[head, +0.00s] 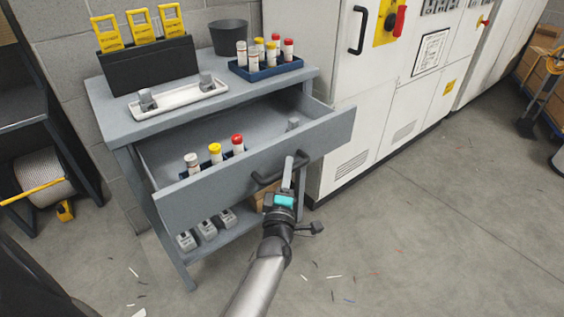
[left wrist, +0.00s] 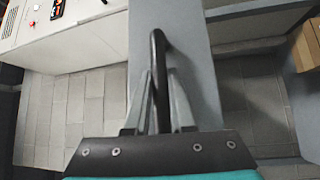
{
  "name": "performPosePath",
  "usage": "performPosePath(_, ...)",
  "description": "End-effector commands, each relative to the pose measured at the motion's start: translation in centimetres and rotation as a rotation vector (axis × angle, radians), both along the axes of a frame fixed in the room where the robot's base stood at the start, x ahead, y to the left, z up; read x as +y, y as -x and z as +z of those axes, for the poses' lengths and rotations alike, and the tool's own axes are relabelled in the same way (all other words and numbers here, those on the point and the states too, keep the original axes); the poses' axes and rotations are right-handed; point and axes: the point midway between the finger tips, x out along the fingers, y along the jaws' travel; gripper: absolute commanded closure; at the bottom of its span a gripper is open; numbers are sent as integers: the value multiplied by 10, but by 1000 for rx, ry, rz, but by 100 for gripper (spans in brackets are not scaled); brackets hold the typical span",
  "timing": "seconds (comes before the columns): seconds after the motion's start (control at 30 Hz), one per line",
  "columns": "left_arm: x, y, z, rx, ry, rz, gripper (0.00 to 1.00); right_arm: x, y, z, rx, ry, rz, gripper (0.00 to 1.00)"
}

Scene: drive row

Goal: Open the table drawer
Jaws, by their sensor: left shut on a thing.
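The grey table drawer (head: 215,188) is pulled out from under the grey table top (head: 170,118), and its inside shows. Its black bar handle (head: 262,181) is on the front panel; in the left wrist view the handle (left wrist: 158,55) runs between the fingers. My left gripper (head: 288,178) is shut on the handle, and its fingers also show in the left wrist view (left wrist: 158,105). Inside the drawer are several capped tubes (head: 215,153) in a dark blue tray, and a small grey piece (head: 293,124) at the right. My right gripper is in neither view.
On the table top are a black holder with yellow tools (head: 148,65), a white tray (head: 180,98), a dark pot (head: 229,37) and a blue tube tray (head: 266,71). White cabinets (head: 360,130) stand close at the right. The floor (head: 430,220) in front is mostly clear.

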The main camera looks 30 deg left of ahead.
Motion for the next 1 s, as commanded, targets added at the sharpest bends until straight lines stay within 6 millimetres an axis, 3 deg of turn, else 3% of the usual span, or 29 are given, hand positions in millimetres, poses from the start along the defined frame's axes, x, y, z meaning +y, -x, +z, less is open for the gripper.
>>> performPosePath(0.5,-7,3,-1,2,-2,1,100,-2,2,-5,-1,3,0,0)
performPosePath(0.53,-7,3,-1,2,-2,1,77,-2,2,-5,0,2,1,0)
performPosePath(0.7,-7,3,-1,2,-1,0,57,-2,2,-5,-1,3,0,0)
performPosePath(0.8,-7,3,0,0,-1,0,48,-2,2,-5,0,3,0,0)
performPosePath(1.0,-7,3,0,0,-1,0,48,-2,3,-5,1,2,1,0)
